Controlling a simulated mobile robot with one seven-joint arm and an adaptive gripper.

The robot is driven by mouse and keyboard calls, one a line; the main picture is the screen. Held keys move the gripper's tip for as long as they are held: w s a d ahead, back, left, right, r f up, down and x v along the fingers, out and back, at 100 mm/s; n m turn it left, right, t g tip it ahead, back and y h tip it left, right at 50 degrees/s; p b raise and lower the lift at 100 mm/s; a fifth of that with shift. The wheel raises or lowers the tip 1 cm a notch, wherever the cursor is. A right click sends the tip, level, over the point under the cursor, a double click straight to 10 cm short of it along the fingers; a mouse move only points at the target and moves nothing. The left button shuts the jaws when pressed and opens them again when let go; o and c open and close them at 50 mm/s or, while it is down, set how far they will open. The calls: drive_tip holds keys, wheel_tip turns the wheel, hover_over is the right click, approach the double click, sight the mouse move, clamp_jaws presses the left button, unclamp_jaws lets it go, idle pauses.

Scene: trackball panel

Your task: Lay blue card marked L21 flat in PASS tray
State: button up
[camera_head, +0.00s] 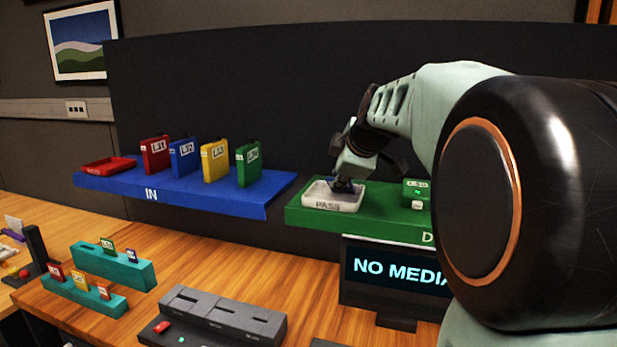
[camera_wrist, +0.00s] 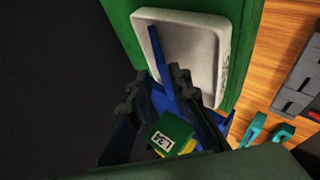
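My gripper (camera_head: 345,182) is at the white PASS tray (camera_head: 318,204) on the green shelf. In the wrist view my gripper (camera_wrist: 158,95) is shut on a blue card (camera_wrist: 164,62), seen nearly edge-on against the tray (camera_wrist: 207,50). In the head view only a little dark blue shows at the fingertips, low over the tray. The card looks tilted up, not flat. Its label cannot be read, and I cannot tell whether it touches the tray floor.
The blue IN shelf (camera_head: 240,205) holds a red tray (camera_head: 108,164) and red, blue, yellow and green cases. Teal racks (camera_head: 115,265) with small cards, a grey reader (camera_head: 220,315) and a NO MEDIA screen (camera_head: 395,270) are below.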

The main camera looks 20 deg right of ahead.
drive_tip(key=shift+o, duration=0.4)
wheel_tip(320, 180, up, 10)
idle(0.4)
idle(0.6)
